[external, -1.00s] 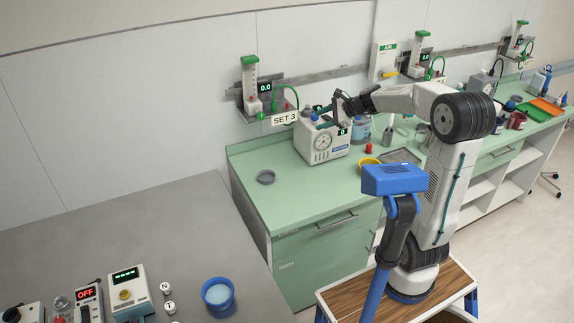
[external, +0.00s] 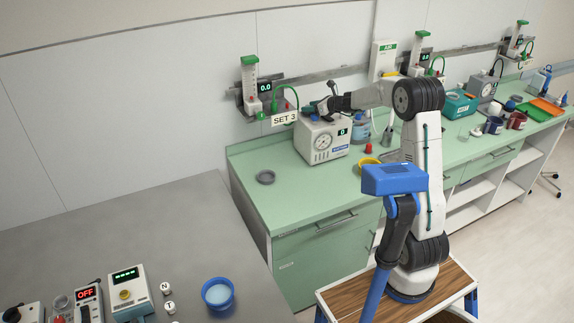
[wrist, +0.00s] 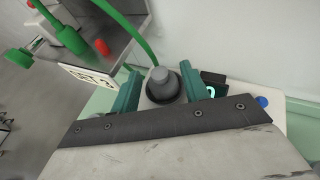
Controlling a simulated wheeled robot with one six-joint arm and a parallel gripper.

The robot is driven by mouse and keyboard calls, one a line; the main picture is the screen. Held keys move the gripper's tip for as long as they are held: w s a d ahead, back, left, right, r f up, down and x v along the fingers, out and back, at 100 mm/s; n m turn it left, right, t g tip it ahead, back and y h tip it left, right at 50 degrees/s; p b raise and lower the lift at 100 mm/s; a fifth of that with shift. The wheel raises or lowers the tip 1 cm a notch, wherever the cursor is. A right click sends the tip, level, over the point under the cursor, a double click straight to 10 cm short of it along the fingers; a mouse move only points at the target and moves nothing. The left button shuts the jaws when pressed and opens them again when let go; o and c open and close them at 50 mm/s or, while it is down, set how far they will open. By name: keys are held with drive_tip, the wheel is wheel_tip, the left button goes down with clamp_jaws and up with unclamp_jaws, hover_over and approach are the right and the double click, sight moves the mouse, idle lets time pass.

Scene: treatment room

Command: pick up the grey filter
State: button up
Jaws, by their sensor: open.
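A grey, round, stepped piece that looks like the grey filter (wrist: 162,84) sits upright on top of the white suction machine (external: 322,142). In the wrist view it has a narrow grey top and a wider dark lower rim. My gripper (wrist: 160,72) is open, with one teal finger on each side of the piece and gaps visible between. In the external view my gripper (external: 317,109) is just over the machine's top, and the filter cannot be made out clearly there.
A wall shelf with a SET 3 sign (external: 284,118) and a green hose is close on the left. A grey ring (external: 265,177) lies on the green counter (external: 300,198).

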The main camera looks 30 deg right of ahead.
drive_tip(key=shift+w+a, duration=0.1)
drive_tip(key=shift+w, duration=0.1)
clamp_jaws()
